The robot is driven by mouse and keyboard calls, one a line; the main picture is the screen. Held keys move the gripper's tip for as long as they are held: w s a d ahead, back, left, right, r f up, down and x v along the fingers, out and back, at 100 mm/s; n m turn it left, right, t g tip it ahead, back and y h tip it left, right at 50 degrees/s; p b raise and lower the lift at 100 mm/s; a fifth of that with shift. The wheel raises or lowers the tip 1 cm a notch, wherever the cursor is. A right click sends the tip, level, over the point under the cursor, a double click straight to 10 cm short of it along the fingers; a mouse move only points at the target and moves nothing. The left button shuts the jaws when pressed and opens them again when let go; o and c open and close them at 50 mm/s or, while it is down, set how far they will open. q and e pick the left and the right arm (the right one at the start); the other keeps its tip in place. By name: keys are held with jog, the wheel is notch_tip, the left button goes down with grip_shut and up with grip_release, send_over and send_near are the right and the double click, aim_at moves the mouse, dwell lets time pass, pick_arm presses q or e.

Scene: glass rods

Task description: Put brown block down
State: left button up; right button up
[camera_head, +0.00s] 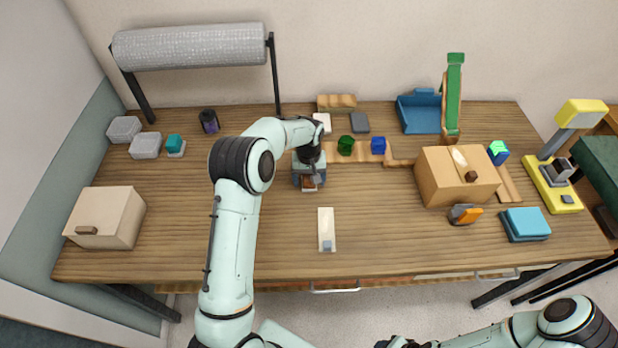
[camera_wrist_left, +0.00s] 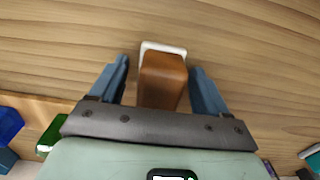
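The brown block (camera_wrist_left: 163,80) stands between the two blue fingers of my left gripper (camera_wrist_left: 159,66) in the left wrist view, with a visible gap at the fingers. The gripper looks open around it. A white piece (camera_wrist_left: 163,46) shows at the block's far end; whether the block rests on it is hard to tell. In the head view my left gripper (camera_head: 309,183) is low over the middle of the table, largely covering the block. My right gripper (camera_head: 397,343) is only partly visible at the bottom edge, and its fingers cannot be made out.
The wooden table (camera_head: 400,245) has free room in front. A white-and-grey piece (camera_head: 326,230) lies nearer the front edge. A green block (camera_head: 346,145) and a blue cube (camera_head: 378,145) are behind right. A cardboard-coloured box (camera_head: 440,182) stands right, a pale box (camera_head: 108,215) left.

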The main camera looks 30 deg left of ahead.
pick_arm(q)
notch_tip(320, 180, up, 12)
jog(key=shift+r, duration=0.15)
dwell(0.4)
dwell(0.4)
